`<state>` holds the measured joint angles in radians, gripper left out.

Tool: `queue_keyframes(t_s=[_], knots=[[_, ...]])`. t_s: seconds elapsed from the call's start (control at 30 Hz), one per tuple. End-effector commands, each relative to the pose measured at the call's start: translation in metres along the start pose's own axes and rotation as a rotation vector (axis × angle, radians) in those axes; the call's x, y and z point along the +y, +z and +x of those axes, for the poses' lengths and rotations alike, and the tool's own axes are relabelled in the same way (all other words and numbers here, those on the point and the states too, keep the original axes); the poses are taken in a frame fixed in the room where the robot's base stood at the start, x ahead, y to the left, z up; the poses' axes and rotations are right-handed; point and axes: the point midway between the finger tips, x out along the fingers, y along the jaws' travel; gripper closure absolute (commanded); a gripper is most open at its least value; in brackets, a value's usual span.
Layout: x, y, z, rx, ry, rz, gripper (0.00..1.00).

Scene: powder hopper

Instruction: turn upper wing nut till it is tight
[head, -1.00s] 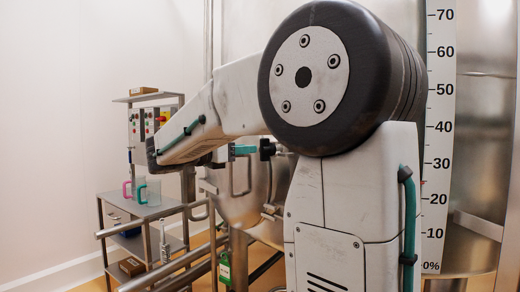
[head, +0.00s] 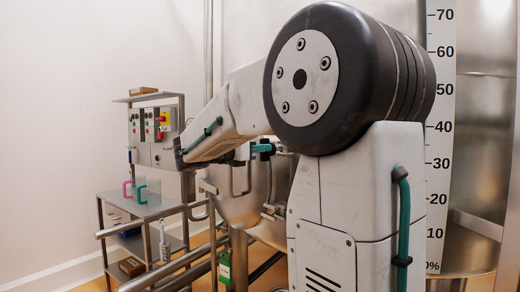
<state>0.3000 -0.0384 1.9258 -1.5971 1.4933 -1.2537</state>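My gripper (head: 260,148), with teal on its end, shows small in the middle of the head view, under my own arm. It is right at a small dark fitting (head: 266,156) on the side of the steel hopper (head: 243,208); this looks like the upper wing nut, but its wings cannot be made out. The teal end overlaps the fitting in the picture, and I cannot tell whether it touches or grips it. My arm covers much of the hopper. A lower fitting (head: 270,210) shows on the hopper below.
Steel rails (head: 165,217) run at the lower left. A steel trolley (head: 150,208) carries a pink-handled jug (head: 127,189) and a green-handled jug (head: 141,189). A control box (head: 150,133) stands behind. A percent scale (head: 438,150) is on the right.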

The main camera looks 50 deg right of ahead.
Motion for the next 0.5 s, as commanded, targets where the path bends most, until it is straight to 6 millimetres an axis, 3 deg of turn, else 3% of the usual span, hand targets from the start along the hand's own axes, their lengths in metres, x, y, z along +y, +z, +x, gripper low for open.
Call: queue_keyframes(t_s=[0.27,0.5], knots=[[-0.0003,-0.0002,-0.0002,0.001,0.000,0.039,1.00],[-0.0010,-0.0003,-0.0001,0.001,0.000,0.177,1.00]])
